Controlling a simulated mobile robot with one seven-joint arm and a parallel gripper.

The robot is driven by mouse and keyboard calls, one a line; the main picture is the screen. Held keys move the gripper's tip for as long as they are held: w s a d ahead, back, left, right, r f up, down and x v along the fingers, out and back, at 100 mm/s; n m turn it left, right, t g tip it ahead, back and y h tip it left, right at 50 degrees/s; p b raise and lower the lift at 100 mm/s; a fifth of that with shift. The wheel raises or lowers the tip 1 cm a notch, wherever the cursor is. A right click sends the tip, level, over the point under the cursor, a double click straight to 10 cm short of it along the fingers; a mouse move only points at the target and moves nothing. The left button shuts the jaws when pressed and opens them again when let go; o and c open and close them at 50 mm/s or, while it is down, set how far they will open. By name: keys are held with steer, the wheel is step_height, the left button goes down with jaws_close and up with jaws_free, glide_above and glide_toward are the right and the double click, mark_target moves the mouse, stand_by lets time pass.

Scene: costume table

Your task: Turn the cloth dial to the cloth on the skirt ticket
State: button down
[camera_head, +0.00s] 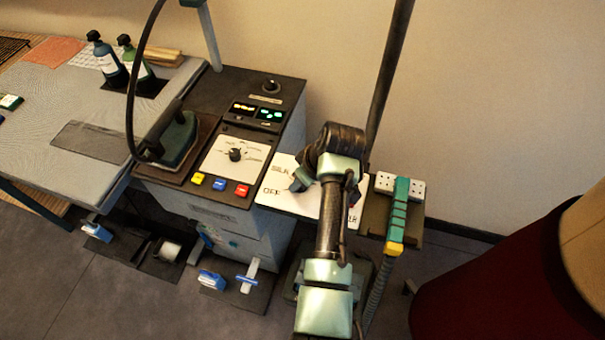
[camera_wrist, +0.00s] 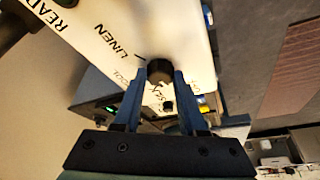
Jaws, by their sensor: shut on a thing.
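A white dial board (camera_head: 277,187) stands to the right of the console, partly hidden by my arm. In the head view its lettering includes OFF and SILK. In the wrist view the board (camera_wrist: 185,30) shows LINEN and part of READ; smaller lettering is blurred. Its dark round knob (camera_wrist: 160,70) is between the blue fingers of my gripper (camera_wrist: 160,78), which is shut on it. A short black mark lies beside the knob, toward LINEN. The knob's exact pointing is unclear. I cannot make out a skirt ticket or its writing.
The console has a smaller black knob (camera_head: 235,154) on a white plate, colored buttons (camera_head: 220,184) and lit displays (camera_head: 257,112). An iron (camera_head: 173,140) stands left. A green-handled tool (camera_head: 398,206) is close right of my arm. A dark red garment (camera_head: 500,275) fills the lower right.

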steer(key=m+p, duration=0.1)
steer(key=m, duration=0.1)
steer(key=m+t+h+p, duration=0.1)
steer(key=m, duration=0.1)
steer(key=shift+a+r+p, duration=0.2)
steer(key=shift+p, duration=0.15)
steer(key=shift+a+f+m+h+p, duration=0.1)
steer(key=shift+m+h+p, duration=0.7)
steer(key=shift+m, duration=1.4)
steer(key=shift+c, duration=2.3)
jaws_free()
steer(key=shift+s, duration=0.1)
steer(key=b+v, duration=0.1)
steer(key=v, duration=1.2)
steer(key=shift+a, duration=0.2)
steer(key=shift+f, duration=0.15)
